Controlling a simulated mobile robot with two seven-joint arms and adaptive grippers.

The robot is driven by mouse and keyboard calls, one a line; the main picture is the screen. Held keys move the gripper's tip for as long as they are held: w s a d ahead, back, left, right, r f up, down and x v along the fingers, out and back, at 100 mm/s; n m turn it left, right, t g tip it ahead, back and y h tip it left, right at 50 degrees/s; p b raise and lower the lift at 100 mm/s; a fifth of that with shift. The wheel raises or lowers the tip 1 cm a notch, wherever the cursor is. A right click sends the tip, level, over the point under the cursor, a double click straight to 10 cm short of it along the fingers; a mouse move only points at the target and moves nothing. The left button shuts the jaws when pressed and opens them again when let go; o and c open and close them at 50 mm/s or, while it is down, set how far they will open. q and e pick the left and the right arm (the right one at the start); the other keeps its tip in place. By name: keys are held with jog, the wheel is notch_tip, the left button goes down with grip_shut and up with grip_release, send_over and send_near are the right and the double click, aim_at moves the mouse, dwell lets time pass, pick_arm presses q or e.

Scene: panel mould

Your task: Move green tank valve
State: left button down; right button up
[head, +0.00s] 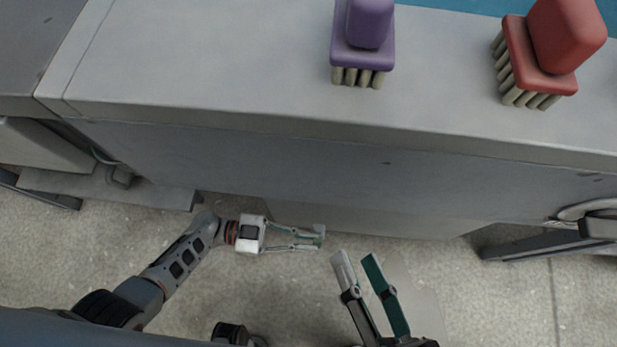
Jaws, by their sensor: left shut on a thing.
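My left gripper (318,236) reaches in from the left, low in front of the grey bench and above the floor. No other green valve shows on the visible part of the bench. My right gripper (357,262) is at the bottom centre, pointing up in the picture. Its two fingers are apart with nothing between them, so it is open and empty.
The grey bench (220,75) spans the view, its front edge beyond both grippers. A purple brush-like block (370,25) and a red brush-like block (565,45) stand on it. A dark metal bar (540,245) is at the right. The concrete floor (500,300) is clear at lower right.

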dwell(0.5)
pick_arm(q)
jog(key=c, duration=2.1)
grip_release()
jog(key=shift+c, duration=0.2)
jog(key=shift+d, duration=0.1)
